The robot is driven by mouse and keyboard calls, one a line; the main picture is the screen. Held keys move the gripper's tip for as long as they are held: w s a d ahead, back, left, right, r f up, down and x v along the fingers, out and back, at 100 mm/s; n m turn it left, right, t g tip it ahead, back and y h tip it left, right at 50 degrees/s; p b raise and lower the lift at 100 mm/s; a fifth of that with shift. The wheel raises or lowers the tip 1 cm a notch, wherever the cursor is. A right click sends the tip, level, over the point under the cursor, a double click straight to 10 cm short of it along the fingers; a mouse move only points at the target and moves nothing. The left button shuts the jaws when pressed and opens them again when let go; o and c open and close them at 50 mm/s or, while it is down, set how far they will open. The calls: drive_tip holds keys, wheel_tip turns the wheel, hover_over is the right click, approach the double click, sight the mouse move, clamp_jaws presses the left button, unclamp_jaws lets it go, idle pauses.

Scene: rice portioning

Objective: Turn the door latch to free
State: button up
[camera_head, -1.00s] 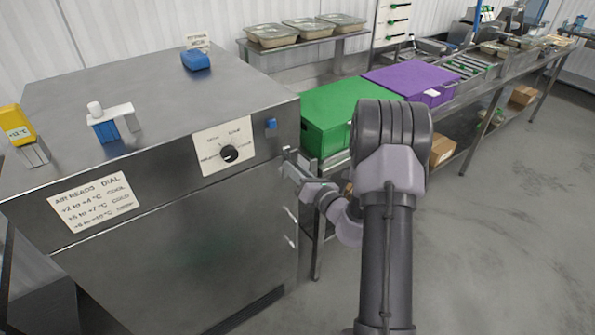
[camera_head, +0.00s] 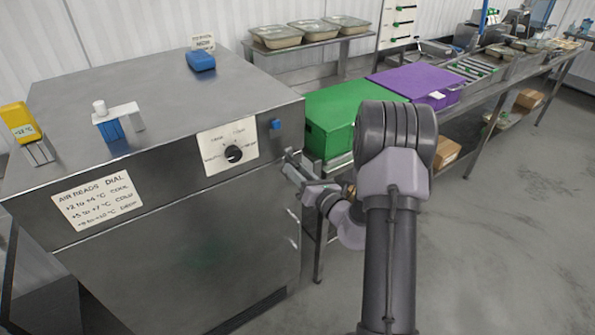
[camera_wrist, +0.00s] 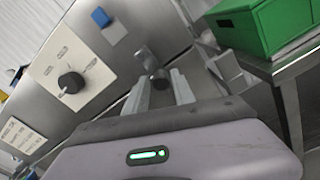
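The door latch (camera_wrist: 148,62) is a small grey metal piece on the front of the steel cabinet, near its right edge. Its rounded end lies between or just beyond my fingertips in the wrist view. My gripper (camera_wrist: 160,85) has its two fingers apart, one on each side of that end. I see no clear grip on it. In the head view my gripper (camera_head: 293,168) is at the cabinet's upper right front edge, and the latch is mostly hidden there. The steel cabinet (camera_head: 200,240) has its door closed.
A black dial (camera_head: 233,154) on a white plate and a blue block (camera_head: 275,124) sit left of the latch. A green crate (camera_head: 330,115) and a purple crate (camera_head: 410,85) stand on the bench to the right. Grey floor (camera_head: 500,220) is open at the right.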

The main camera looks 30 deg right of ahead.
drive_tip(key=s, duration=1.7)
drive_tip(key=shift+s+d+p, duration=0.25)
drive_tip(key=shift+d+p, duration=0.05)
drive_tip(key=shift+p, duration=0.1)
